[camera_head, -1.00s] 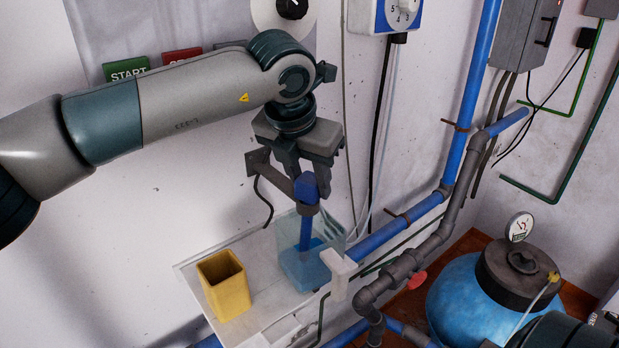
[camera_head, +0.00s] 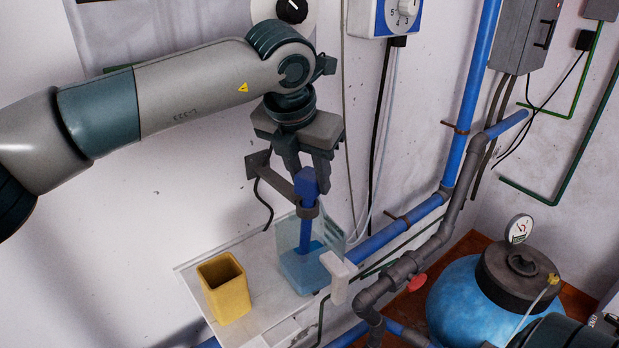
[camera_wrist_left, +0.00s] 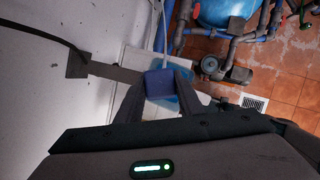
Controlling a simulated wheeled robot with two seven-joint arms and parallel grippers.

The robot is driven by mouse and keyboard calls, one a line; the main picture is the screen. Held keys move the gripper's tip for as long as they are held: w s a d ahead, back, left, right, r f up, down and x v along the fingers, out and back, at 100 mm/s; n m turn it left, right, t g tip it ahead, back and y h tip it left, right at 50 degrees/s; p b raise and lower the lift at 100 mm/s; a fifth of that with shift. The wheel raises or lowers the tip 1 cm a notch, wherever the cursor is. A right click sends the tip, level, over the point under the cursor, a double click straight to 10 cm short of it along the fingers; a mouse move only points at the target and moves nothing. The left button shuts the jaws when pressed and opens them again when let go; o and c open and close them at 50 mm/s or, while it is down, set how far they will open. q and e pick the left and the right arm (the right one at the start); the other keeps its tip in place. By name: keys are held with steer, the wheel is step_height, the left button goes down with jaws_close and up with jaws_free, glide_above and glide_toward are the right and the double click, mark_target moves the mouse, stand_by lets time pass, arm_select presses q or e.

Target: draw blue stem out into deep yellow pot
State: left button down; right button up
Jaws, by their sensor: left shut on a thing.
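The blue stem (camera_head: 305,236) stands nearly upright, with a block-shaped head (camera_head: 306,181) at its top. My left gripper (camera_head: 307,172) is shut on this head from above; the head also shows between the fingers in the left wrist view (camera_wrist_left: 159,84). The stem passes through the ring of a dark wall bracket (camera_head: 280,185). Its lower part is inside a clear container (camera_head: 286,236) with blue liquid, and its lower end is hard to make out. The deep yellow pot (camera_head: 225,290) stands open-topped on the white shelf, left of the container. My right gripper is not in view.
The white shelf (camera_head: 196,266) is against the wall. A white block-shaped fitting (camera_head: 338,275) is right of the container. Blue pipes (camera_head: 400,222) and grey pipes run close on the right. A blue tank (camera_head: 462,305) stands at lower right.

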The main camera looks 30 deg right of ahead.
arm_select(q)
steer(key=shift+r+p, duration=0.7)
steer(key=shift+r, duration=1.8)
step_height(320, 180, up, 6)
steer(key=p, duration=0.2)
stand_by(0.4)
steer(key=shift+r, duration=0.25)
steer(key=shift+r, duration=2.45)
steer(key=shift+r, duration=0.15)
steer(key=shift+r+p, duration=1.35)
steer(key=shift+r, duration=0.5)
steer(key=shift+w+a+f, duration=0.1)
steer(key=shift+a+f, duration=0.05)
